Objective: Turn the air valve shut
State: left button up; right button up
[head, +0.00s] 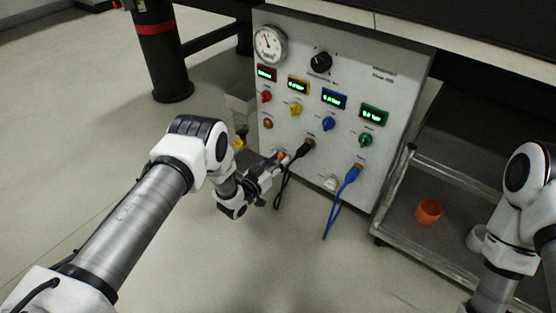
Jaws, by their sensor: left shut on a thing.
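A light grey panel (310,88) carries the controls. My left gripper (272,167) is at the panel's lower left, shut on a small orange-red part (282,156). The fingers partly hide this part; it appears to be the valve handle, but its angle is too small to read. Next to the gripper, a black plug (306,147) with a hanging cable sits in the panel. My right arm shows at the right edge, its gripper out of view.
Red (266,97), yellow (295,109), blue (328,124) and green (365,140) knobs sit under lit displays. A blue plug (350,174) trails a cable. A cart (450,178) at the right holds an orange cup (428,211). Floor in front is clear.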

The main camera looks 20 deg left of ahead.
pick_arm(q)
jog(key=n+p, duration=0.1)
jog(key=n, duration=0.7)
jog(key=n+p, duration=0.1)
jog(key=n, duration=0.6)
jog(key=shift+a+f+n+p, duration=0.15)
jog(key=shift+n+p, duration=0.15)
jog(key=shift+n, duration=0.1)
jog(key=o, duration=1.2)
jog(key=shift+c, duration=0.2)
jog(key=v, duration=1.2)
